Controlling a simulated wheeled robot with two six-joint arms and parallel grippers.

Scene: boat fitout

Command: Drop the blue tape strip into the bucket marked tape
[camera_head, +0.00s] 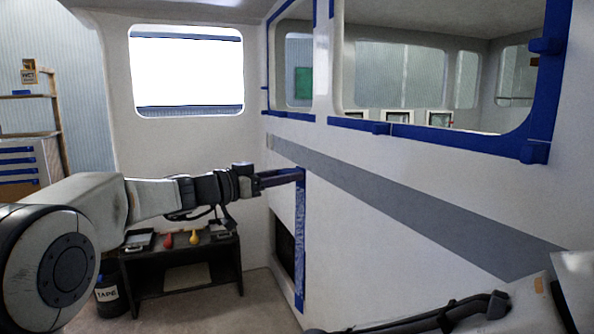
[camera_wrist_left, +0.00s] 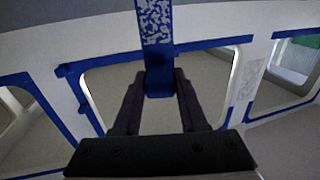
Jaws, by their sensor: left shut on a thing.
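My left gripper (camera_head: 292,177) is shut on the top end of the long blue tape strip (camera_head: 300,245). The strip hangs down beside the white cabin wall; whether it touches the wall I cannot tell. In the left wrist view, the strip (camera_wrist_left: 156,25) runs between the two dark fingers (camera_wrist_left: 160,80), its back patchy white. The dark bucket marked tape (camera_head: 108,293) stands on the floor at the lower left, partly hidden by my left arm, well apart from the strip. Of my right arm, only links show at the lower right; its gripper is out of view.
A black bench (camera_head: 185,268) with a red and a yellow item on top stands beside the bucket. Blue tape frames the wall window (camera_head: 430,130). A dark opening (camera_head: 284,250) is low in the wall behind the strip. Floor shows between bench and wall.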

